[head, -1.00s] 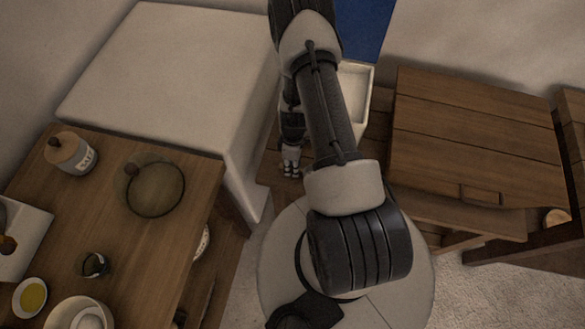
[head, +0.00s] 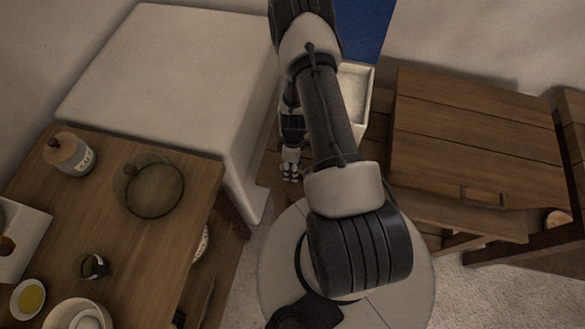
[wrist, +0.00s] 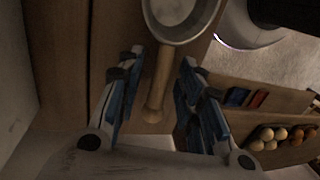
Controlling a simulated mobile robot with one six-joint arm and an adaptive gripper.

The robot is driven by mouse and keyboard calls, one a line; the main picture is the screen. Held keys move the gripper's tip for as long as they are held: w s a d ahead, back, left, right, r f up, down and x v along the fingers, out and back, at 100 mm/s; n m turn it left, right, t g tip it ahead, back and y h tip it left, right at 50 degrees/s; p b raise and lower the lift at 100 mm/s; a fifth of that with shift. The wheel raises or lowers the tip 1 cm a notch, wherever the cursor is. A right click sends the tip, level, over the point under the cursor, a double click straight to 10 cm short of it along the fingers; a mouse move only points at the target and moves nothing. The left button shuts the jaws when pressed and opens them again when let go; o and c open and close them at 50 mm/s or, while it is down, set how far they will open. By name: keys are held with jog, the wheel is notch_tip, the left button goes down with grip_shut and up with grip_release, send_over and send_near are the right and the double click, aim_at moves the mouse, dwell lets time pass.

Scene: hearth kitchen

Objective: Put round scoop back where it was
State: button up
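The round scoop shows in the wrist view, with a pale round bowl (wrist: 180,18) at the top edge and a wooden handle (wrist: 158,85) running down from it. My gripper (wrist: 161,58) is open, with one blue-padded finger on each side of the handle and a visible gap on both sides. The scoop seems to lie on a brown wooden surface, though the exact contact is hard to tell. In the head view my gripper (head: 290,177) is small and low between the white block and the cupboard; the scoop cannot be made out clearly there.
A white block (head: 180,80) stands left of my arm, and a wooden cupboard (head: 470,135) right. The left table (head: 110,220) holds a labelled jar (head: 72,154), a glass dish (head: 155,190) and bowls. A compartment with several eggs (wrist: 280,135) is at the wrist view's lower right.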

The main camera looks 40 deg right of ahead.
jog(key=w+r+m+t+p, duration=0.1)
jog(key=w+r+p, duration=0.15)
jog(key=r, duration=1.05)
jog(key=w+r+m+p, duration=0.1)
jog(key=w+r+p, duration=0.15)
jog(key=r, duration=1.15)
jog(key=a+r+m+t+h, duration=0.15)
jog(key=a+r, duration=0.35)
jog(key=r, duration=0.8)
jog(key=s+a+r+m+t, duration=0.2)
jog(key=s+a+r, duration=0.2)
jog(key=s+r, duration=0.3)
jog(key=s+a+r+m+t, duration=0.1)
jog(key=s+a+r+m, duration=0.2)
jog(key=s+r, duration=0.4)
jog(key=shift+s+a+r+t+b, duration=0.35)
jog(key=shift+s+r+b, duration=0.05)
jog(key=shift+s, duration=0.75)
